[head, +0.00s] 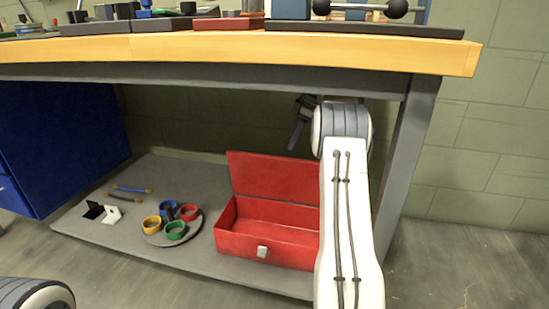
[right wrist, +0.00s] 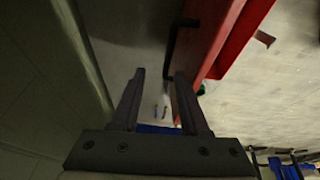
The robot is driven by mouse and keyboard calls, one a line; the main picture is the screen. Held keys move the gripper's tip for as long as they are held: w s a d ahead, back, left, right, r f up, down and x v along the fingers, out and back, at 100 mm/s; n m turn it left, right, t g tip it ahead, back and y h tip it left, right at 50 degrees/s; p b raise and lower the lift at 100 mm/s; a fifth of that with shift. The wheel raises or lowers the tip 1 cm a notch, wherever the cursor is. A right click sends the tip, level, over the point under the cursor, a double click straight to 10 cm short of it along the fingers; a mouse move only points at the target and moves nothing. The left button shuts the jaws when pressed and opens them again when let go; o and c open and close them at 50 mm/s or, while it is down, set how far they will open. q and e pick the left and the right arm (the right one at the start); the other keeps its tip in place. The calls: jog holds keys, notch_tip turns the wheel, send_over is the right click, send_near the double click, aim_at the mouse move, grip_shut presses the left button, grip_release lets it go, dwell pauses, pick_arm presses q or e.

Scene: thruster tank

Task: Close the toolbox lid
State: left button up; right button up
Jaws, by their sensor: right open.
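The red toolbox (head: 245,243) sits on the grey lower shelf under the workbench, with a pale latch on its front wall. Its lid (head: 272,178) stands up, open, along the back edge, and the inside looks empty. The right part of the toolbox is hidden by my right arm. My right gripper (head: 297,132) is above and behind the lid's top edge. In the right wrist view my right gripper (right wrist: 159,74) is open and empty, with the red lid (right wrist: 220,35) and a dark bar-like handle beside its fingers. My left gripper is out of view.
The wooden bench top (head: 250,42) lies above, with a grey leg (head: 412,150) at right. A round tray (head: 190,236) with several coloured rings, a small black-and-white item (head: 112,214) and thin rods lie left of the toolbox. A blue cabinet (head: 60,140) stands at left.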

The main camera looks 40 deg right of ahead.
aim_at(283, 175)
jog(key=shift+s+r+y, duration=0.2)
jog(key=shift+s+y, duration=0.1)
jog(key=shift+s, duration=0.4)
jog(key=b+x, duration=0.6)
jog(key=x, duration=0.1)
jog(key=shift+a+f, duration=0.1)
jog(key=shift+f, duration=0.1)
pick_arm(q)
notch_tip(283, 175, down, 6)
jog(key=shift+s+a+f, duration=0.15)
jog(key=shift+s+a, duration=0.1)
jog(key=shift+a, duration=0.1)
pick_arm(e)
grip_shut()
